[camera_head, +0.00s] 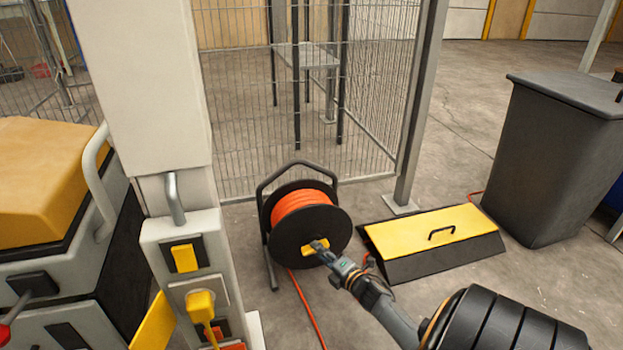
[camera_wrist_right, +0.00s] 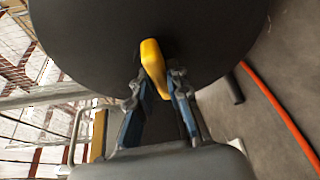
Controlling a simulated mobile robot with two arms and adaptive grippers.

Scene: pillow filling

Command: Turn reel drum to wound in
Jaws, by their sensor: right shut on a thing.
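The reel drum (camera_head: 338,226) is a black disc with orange cable (camera_head: 298,204) wound on it, held in a black frame stand (camera_head: 268,255) on the floor. A yellow handle (camera_head: 309,248) sits on the face of the drum. My right gripper (camera_head: 322,246) is at the handle. In the right wrist view the yellow handle (camera_wrist_right: 153,62) lies between the blue-grey fingers of the gripper (camera_wrist_right: 156,88), which are shut on it. The black drum face (camera_wrist_right: 90,40) fills the top there. My left gripper is not in view.
An orange cable (camera_head: 308,312) runs along the floor from the reel. A yellow-topped black box (camera_head: 425,236) and a dark bin (camera_head: 550,165) stand to the right. A wire fence (camera_head: 240,110) is behind. A pale post with a switch box (camera_head: 190,250) stands left.

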